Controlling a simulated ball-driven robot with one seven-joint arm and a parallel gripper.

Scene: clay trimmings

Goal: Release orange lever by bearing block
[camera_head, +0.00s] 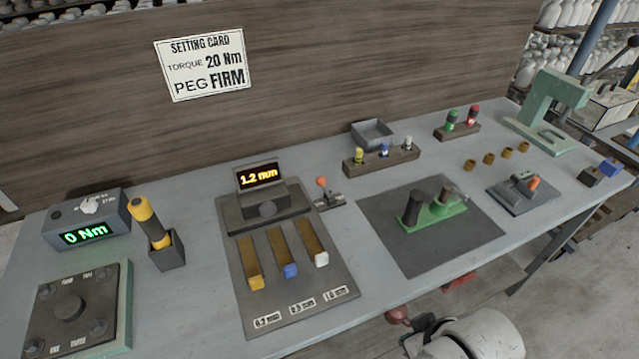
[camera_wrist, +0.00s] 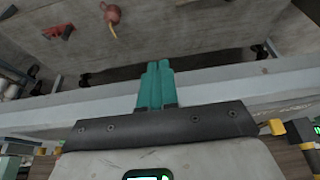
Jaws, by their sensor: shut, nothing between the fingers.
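Two orange-tipped parts show in the head view, and I cannot tell which one the task names. An orange ball-topped lever (camera_head: 321,183) stands upright on a small base right of the 1.2 mm display. An orange-ended part (camera_head: 534,183) lies low on a dark grey block (camera_head: 518,199) at the right of the bench. A green fixture with a dark cylinder (camera_head: 436,213) sits on a dark mat between them. In the wrist view my gripper's teal fingers (camera_wrist: 156,68) are shut together and empty, apart from both orange parts. Neither orange part is identifiable in the wrist view.
The bench (camera_head: 190,300) carries a torque readout (camera_head: 85,232) showing 0 Nm, a yellow-handled tool (camera_head: 150,222) in a holder, a peg rack (camera_head: 381,160) and a green C-shaped frame (camera_head: 548,112). A setting card (camera_head: 203,64) hangs on the back board.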

